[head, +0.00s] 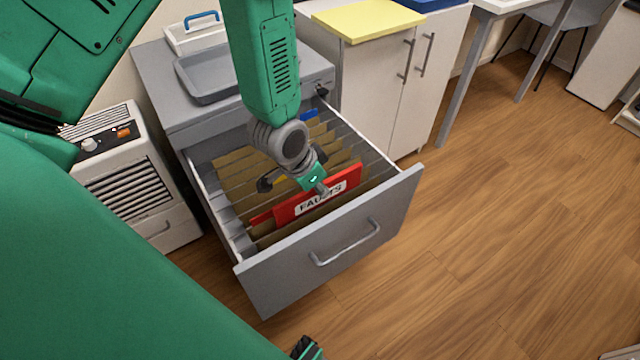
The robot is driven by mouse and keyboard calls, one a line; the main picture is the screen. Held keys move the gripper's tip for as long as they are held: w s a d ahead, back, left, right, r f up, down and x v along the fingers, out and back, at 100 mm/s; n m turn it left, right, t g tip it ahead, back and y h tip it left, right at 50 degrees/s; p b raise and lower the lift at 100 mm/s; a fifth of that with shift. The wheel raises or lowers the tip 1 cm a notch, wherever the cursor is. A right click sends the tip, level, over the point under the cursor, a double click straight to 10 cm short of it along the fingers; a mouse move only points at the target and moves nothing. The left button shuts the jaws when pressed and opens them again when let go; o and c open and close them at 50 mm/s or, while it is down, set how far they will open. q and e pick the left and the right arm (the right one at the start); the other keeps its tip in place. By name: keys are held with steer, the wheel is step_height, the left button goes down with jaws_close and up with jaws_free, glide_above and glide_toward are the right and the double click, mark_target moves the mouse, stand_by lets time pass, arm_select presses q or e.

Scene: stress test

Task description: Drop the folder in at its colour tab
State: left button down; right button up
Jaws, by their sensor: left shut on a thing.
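The red folder (335,190) with a white label reading "FAULTS" is in the front part of the open file drawer (335,255). Its lower part is hidden among the brown hanging files (232,170). My left gripper (310,184) comes down from above and is shut on the folder's upper edge. A red tab (260,218) shows just left of the folder. I cannot tell how deep the folder sits.
The grey cabinet (160,90) carries a grey tray (205,85) and a white box with a blue handle (195,35). A white heater (130,180) stands left of the drawer. A pale cupboard (375,85) is behind right. The wooden floor (500,220) at right is clear.

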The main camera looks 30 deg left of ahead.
arm_select(q)
steer(key=shift+f+b, duration=0.35)
steer(key=shift+f, duration=0.3)
steer(key=c, duration=1.5)
jaws_free()
steer(key=shift+c, duration=0.2)
steer(key=shift+r, duration=0.1)
steer(key=v, duration=1.1)
steer(key=shift+s+a+r, duration=0.15)
steer(key=shift+r, duration=0.2)
